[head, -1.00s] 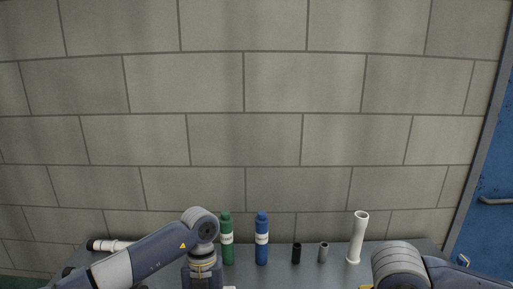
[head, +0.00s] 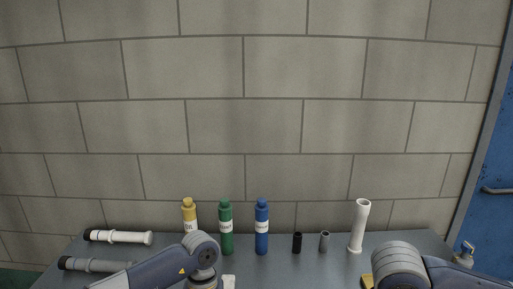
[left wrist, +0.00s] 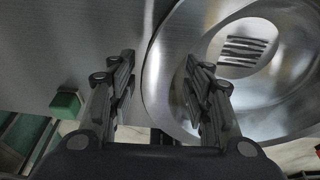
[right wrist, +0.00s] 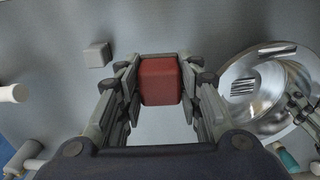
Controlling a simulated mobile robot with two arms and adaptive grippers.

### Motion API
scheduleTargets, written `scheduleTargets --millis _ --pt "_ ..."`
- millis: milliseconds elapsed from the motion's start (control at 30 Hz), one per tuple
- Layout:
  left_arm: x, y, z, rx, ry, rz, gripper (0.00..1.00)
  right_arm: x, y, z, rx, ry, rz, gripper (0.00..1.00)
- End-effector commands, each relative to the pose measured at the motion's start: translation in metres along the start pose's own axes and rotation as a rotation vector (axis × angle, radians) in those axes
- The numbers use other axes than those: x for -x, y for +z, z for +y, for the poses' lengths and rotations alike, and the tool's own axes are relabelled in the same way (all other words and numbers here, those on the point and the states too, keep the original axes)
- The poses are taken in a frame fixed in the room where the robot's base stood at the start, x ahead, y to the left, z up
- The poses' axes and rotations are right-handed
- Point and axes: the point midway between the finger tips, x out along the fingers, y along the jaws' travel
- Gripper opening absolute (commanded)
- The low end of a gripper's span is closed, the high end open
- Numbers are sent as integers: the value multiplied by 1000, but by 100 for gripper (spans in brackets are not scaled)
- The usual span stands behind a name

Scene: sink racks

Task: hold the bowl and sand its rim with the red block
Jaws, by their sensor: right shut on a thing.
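The bowl (left wrist: 165,100) is shiny metal with dark slots marked inside; it fills the right of the left wrist view and also shows at the right in the right wrist view (right wrist: 236,108). My left gripper (left wrist: 158,66) is open, its two fingers apart on either side of the near rim, one over the bowl's inside and one outside. Whether they touch it I cannot tell. My right gripper (right wrist: 160,75) is shut on the red block (right wrist: 160,82), to the left of the bowl in that view. The head view shows neither gripper, the bowl nor the red block.
Yellow (head: 189,215), green (head: 226,230) and blue (head: 262,230) bottles stand along the back, with small black (head: 297,243) and grey (head: 325,243) cylinders and a white tube (head: 359,228). Pipes (head: 125,238) lie at left. A grey block (right wrist: 98,54) and green block (left wrist: 65,105) sit nearby.

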Motion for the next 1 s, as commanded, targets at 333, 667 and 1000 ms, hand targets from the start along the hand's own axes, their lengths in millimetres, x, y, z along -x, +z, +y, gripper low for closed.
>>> scheduleTargets --millis 333,667,1000 --pt "0 0 1 1 3 1 15 0 0 0 0 0 0 14" --pt "-1 1 1 1 3 0 11 -1 0 0 0 0 0 14" --pt "-5 1 2 3 6 2 12 -4 0 0 0 0 0 14"
